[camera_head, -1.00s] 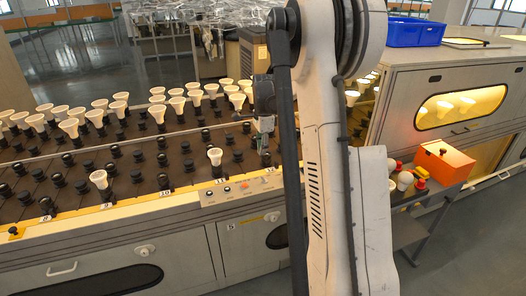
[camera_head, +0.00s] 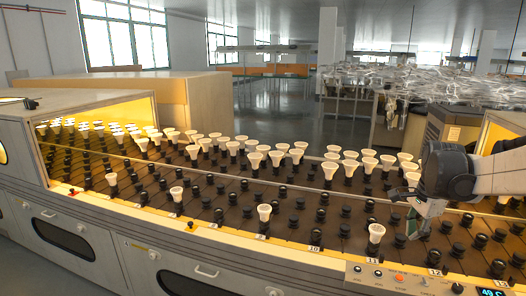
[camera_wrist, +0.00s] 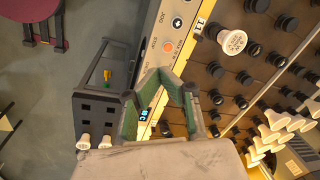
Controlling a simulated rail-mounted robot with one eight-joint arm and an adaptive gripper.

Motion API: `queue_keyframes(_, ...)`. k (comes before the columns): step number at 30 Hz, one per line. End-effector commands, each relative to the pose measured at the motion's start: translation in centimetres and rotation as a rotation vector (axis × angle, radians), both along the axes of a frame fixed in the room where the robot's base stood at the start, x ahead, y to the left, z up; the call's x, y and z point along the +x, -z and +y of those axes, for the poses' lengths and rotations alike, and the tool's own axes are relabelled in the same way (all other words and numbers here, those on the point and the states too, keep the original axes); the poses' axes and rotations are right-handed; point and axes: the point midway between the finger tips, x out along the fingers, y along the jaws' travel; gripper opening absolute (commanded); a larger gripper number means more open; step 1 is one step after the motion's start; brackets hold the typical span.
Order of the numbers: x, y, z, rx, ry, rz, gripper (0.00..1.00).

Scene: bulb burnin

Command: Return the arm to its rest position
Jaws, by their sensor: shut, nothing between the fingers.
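My gripper (camera_head: 418,225) hangs at the right of the head view, pointing down above the front right part of the bulb rack (camera_head: 335,228). Its fingers are shut and empty. In the wrist view my gripper (camera_wrist: 171,82) shows green-lined fingers over the control panel (camera_wrist: 168,42) and the rack's front edge. My arm (camera_head: 500,172) reaches in from the right edge, and the rest of it is out of frame.
A white bulb (camera_head: 376,233) stands in a front-row socket left of my gripper; it also shows in the wrist view (camera_wrist: 231,41). Several more bulbs stand behind. A lit tunnel housing (camera_head: 95,102) covers the rack's left end. Grey floor (camera_wrist: 45,105) lies in front.

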Motion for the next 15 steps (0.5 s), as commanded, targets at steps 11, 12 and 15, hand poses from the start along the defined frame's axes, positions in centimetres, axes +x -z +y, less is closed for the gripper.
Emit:
queue_keyframes(11, -6.3, -4.5, 9.6, -0.128, -0.434, -0.118, 0.0)
queue_keyframes(12, -7.1, -4.8, 10.5, -0.143, -0.48, -0.129, 0.0)
queue_keyframes(15, -9.0, -5.3, 12.6, -0.182, -0.591, -0.16, 0.0)
